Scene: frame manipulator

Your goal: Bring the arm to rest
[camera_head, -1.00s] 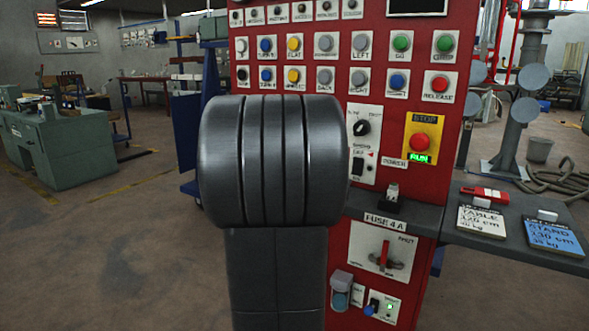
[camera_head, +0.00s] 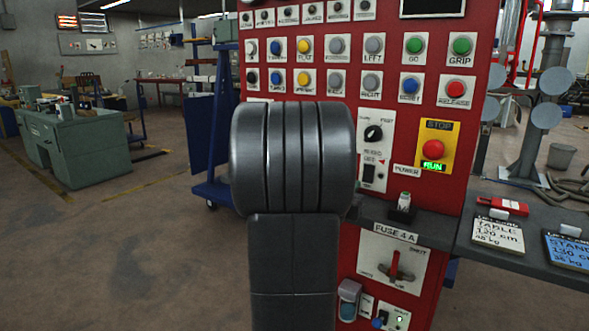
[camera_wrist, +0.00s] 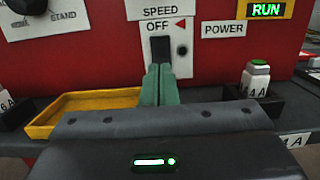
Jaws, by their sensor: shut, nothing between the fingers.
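My gripper (camera_wrist: 158,85) shows in the wrist view as two green fingers pressed together, with nothing between them. The fingertips stand in front of the panel, just below the dark speed switch (camera_wrist: 161,47) marked OFF; I cannot tell whether they touch it. In the head view my dark arm link covers the middle of the picture and hides the gripper. The red control panel (camera_head: 400,110) rises right behind the arm. Its display (camera_head: 433,150) reads RUN in green, and it also shows in the wrist view (camera_wrist: 266,10).
A yellow tray (camera_wrist: 85,106) lies left of the fingers. A fuse with a green top (camera_wrist: 259,78) stands in a dark holder at right. A grey shelf (camera_head: 525,240) with labelled cards juts out right of the panel. Open floor (camera_head: 100,260) lies to the left.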

